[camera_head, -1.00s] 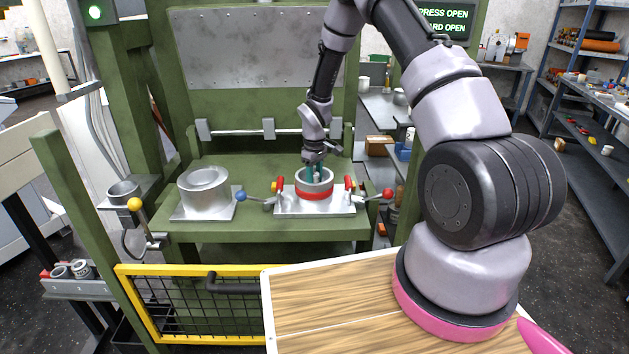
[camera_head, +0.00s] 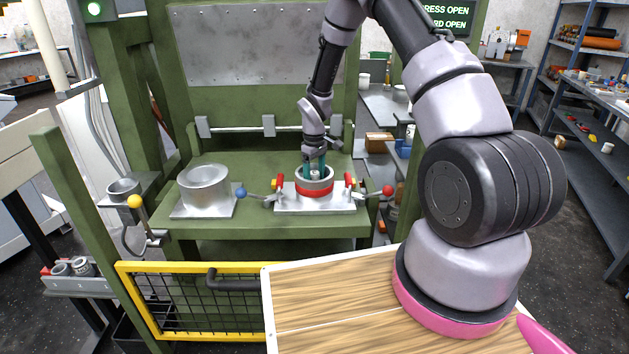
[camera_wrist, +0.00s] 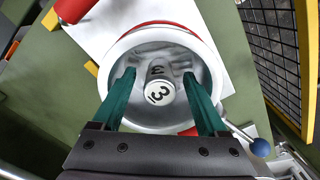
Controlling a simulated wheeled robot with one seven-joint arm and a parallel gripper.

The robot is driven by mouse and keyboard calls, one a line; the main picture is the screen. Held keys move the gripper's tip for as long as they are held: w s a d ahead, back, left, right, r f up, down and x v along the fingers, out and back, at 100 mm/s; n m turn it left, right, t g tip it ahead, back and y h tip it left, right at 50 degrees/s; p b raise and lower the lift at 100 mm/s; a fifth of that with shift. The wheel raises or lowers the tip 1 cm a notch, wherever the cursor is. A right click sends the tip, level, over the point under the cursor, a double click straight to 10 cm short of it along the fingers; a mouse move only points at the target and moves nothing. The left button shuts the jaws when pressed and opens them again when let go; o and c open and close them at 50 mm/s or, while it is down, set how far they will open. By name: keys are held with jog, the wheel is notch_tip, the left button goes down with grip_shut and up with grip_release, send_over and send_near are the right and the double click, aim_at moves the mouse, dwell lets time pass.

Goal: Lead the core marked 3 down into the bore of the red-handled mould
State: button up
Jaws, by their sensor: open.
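The red-handled mould (camera_head: 314,190) is a metal ring with a red band, on a square plate on the green press table, with red handles at its sides. The core marked 3 (camera_wrist: 160,88) stands inside the mould's bore, its numbered top facing the wrist camera and leaning a little in that view. In the wrist view the mould's rim (camera_wrist: 188,42) surrounds it. My gripper (camera_wrist: 160,82) is open, its two green fingers reaching into the bore on either side of the core, with gaps between. In the head view my gripper (camera_head: 314,166) is above the mould; the core's lower end is hidden.
A second plain metal mould (camera_head: 204,186) stands on a plate to the left. A blue-knobbed lever (camera_head: 241,192) and a red-knobbed lever (camera_head: 387,191) flank the red-handled mould. A yellow-framed mesh guard (camera_head: 190,300) stands low in front.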

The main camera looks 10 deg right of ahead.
notch_tip(320, 180, up, 10)
jog(key=shift+f, duration=0.1)
dwell(0.5)
jog(key=s+d+r+m+t, duration=0.15)
jog(key=s+r, duration=0.25)
jog(key=r, duration=0.4)
jog(key=s+d+r+m+t, duration=0.1)
jog(key=s+d+r+m, duration=0.2)
jog(key=r, duration=0.6)
jog(key=s+r+m+t, duration=0.1)
jog(key=s+r+m, duration=0.1)
jog(key=s+r, duration=0.45)
jog(key=s+r+m+t+y, duration=0.1)
jog(key=s+r+m+t, duration=0.1)
jog(key=s+r, duration=0.3)
jog(key=s+d+r+m+t+y, duration=0.1)
jog(key=s+r+m, duration=0.2)
jog(key=s, duration=0.8)
notch_tip(320, 180, up, 2)
jog(key=shift+s+d+r+t, duration=0.15)
jog(key=shift+s+t, duration=0.1)
jog(key=shift+t, duration=0.1)
